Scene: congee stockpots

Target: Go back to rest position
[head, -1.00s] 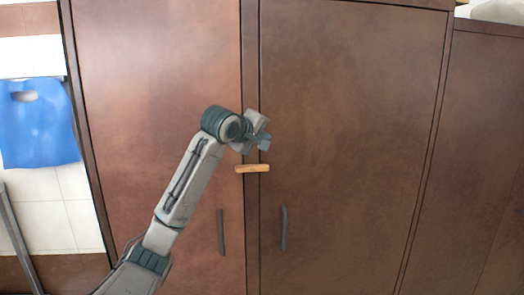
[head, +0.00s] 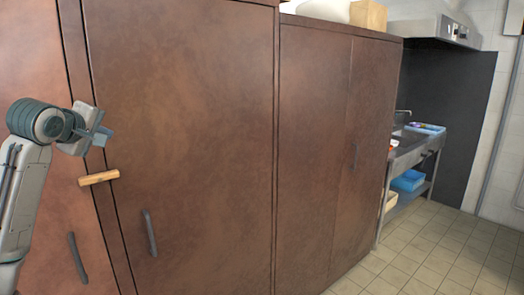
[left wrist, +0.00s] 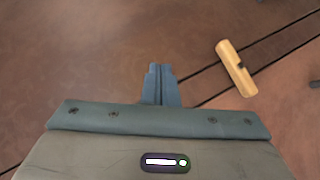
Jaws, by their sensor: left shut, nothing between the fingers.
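My left gripper (head: 104,133) is raised at the left of the head view, in front of the brown cabinet doors. Its fingers are closed together and empty, as the left wrist view also shows (left wrist: 160,84). A small wooden latch bar (head: 98,178) sits across the seam between two doors, below the gripper and apart from it. The bar also shows right of the fingers in the left wrist view (left wrist: 237,68). My right gripper is not in view.
The brown cabinet (head: 190,130) fills the left and middle, with dark door handles (head: 149,233). A second cabinet (head: 330,140) stands to its right. Further right are a metal sink table (head: 408,150) with a blue bin (head: 408,181) and open tiled floor (head: 440,250).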

